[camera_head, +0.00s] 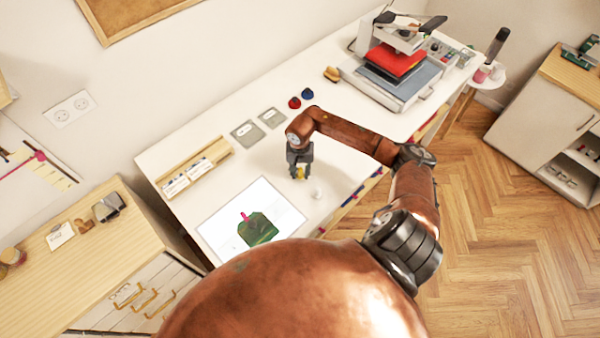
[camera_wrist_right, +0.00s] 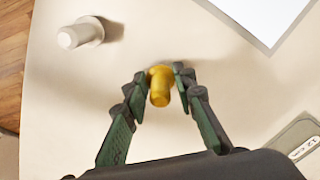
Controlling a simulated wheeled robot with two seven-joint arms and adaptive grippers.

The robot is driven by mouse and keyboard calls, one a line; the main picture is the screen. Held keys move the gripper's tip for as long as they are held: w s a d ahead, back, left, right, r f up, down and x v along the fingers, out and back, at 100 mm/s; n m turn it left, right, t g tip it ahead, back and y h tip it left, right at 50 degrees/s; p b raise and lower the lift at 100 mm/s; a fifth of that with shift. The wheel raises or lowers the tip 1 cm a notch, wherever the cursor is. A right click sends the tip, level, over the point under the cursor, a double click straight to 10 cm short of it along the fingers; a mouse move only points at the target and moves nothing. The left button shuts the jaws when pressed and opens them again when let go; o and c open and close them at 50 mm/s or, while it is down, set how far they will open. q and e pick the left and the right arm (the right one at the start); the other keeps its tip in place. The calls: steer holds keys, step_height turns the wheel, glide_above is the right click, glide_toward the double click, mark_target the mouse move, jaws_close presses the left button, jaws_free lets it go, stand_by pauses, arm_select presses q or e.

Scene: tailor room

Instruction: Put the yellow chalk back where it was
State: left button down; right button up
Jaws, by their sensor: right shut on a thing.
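My right gripper (camera_head: 299,172) is low over the white table, to the right of the light sheet. It is shut on the yellow chalk (camera_wrist_right: 160,84), which shows as a small yellow piece between the fingertips in the head view (camera_head: 300,172). In the right wrist view the two green-lined fingers of the right gripper (camera_wrist_right: 159,80) hold the chalk from both sides. Whether the chalk touches the table I cannot tell. A white chalk-like piece (camera_wrist_right: 80,34) stands on the table apart from the gripper; it also shows in the head view (camera_head: 317,193). My left gripper is not in view.
A light sheet with a green piece and a pink item (camera_head: 285,202) lies at the left. Grey cards (camera_head: 247,133) and a wooden card holder (camera_head: 196,167) are behind. Red and blue items (camera_head: 295,102) and a heat press (camera_head: 400,80) stand farther right.

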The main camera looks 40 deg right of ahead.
steer(key=shift+f, duration=0.4)
steer(key=shift+f, duration=0.2)
steer(key=o, duration=0.9)
steer(key=shift+r, duration=0.1)
